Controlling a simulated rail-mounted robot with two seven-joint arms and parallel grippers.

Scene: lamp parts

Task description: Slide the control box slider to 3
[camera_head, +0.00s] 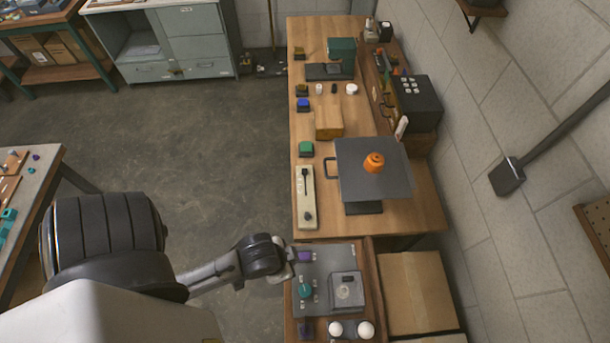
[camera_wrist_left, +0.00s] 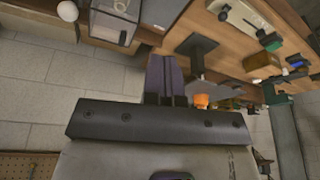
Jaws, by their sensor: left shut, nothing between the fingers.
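The grey control box (camera_head: 325,262) lies on a small wooden stand at the bottom centre of the head view. A teal knob (camera_head: 305,290) is on its left part, with small pale marks around it. Which part is the slider, and its setting, is too small to tell. My left gripper (camera_head: 304,256) reaches in from the left, over the box's far left corner, with a purple patch at its tip. In the left wrist view its dark purple fingers (camera_wrist_left: 165,78) are together and empty. Contact with the box cannot be told. My right gripper is not in view.
A clear-sided square unit (camera_head: 346,291) sits on the box's right side, with two white balls (camera_head: 366,330) near its front. Beyond is a workbench (camera_head: 425,208) with a grey plate (camera_head: 355,180) carrying an orange part (camera_head: 374,162). A cardboard box (camera_head: 415,290) stands right.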

